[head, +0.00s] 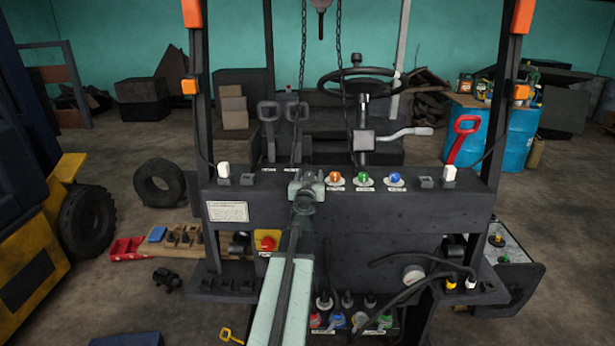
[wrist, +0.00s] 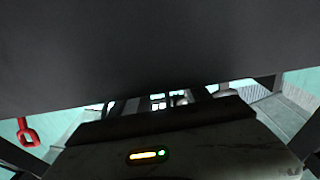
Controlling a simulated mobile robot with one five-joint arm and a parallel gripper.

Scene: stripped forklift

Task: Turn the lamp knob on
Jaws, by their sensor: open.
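The forklift's dark front panel (head: 340,220) stands across the middle of the head view. On its top edge are an orange knob (head: 334,178), a green knob (head: 363,179) and a blue knob (head: 395,178). I cannot tell which control is the lamp knob. A round white knob (head: 414,273) sits low on the panel's right. My gripper (head: 306,188) is at the panel's top edge, left of the orange knob. It is open, with nothing seen in it, and hides part of the panel. Its fingers cannot be made out in the wrist view, where a dark surface fills the top.
A red-and-yellow button (head: 267,242) is on the panel's lower left. Levers and a steering wheel (head: 362,78) stand behind the panel. Cables (head: 420,262) hang at the lower right. A red handle (head: 465,135) rises on the right and a red handle (wrist: 27,132) shows in the wrist view.

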